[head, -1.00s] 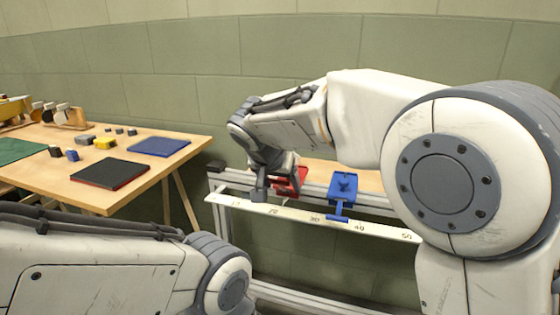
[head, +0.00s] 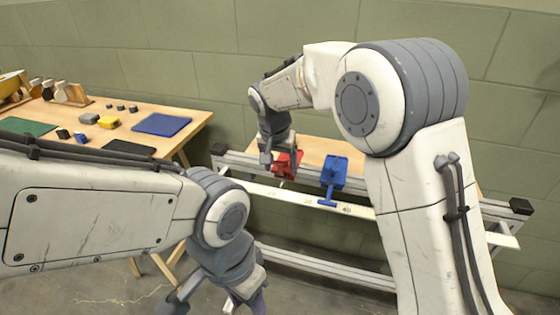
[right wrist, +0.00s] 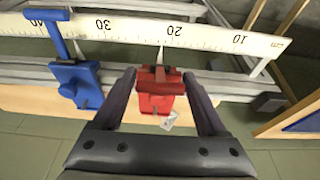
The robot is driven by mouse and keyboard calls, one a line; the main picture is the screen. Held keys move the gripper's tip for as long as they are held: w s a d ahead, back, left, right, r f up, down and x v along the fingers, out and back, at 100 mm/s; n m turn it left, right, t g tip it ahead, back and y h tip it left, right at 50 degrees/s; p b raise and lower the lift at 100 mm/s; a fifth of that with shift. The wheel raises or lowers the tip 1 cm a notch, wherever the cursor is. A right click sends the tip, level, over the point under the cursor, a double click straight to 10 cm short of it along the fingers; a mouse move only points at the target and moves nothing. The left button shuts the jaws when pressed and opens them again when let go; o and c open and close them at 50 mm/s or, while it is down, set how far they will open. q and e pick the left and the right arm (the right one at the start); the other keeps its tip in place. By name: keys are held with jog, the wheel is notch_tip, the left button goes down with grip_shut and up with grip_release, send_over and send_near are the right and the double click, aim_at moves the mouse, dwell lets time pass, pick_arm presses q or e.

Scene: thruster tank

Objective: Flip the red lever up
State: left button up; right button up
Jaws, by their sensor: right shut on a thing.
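The red lever (head: 288,162) sits on a rail behind a white ruler, partly hidden by my right gripper (head: 278,158). In the right wrist view the red lever (right wrist: 158,100) lies between the two fingers of my right gripper (right wrist: 160,77), which is shut on it. Its red crosspiece is at fingertip level, and a thin pale pointer runs from it to the ruler near the 20 mark. I cannot tell the lever's exact tilt. My left gripper (head: 217,297) is low at the bottom of the head view, its fingers apart and empty, partly cut off by the frame.
A blue lever (head: 334,172) stands right of the red one, its handle reaching over the ruler (head: 268,192); it also shows in the right wrist view (right wrist: 77,80). A wooden table (head: 75,128) with blocks and coloured mats stands left. A green wall is close behind.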

jog(key=o, duration=1.3)
jog(key=shift+d, duration=0.1)
jog(key=p+v, duration=0.1)
jog(key=v, duration=0.9)
jog(key=shift+r+p, duration=0.2)
jog(key=shift+p, duration=0.1)
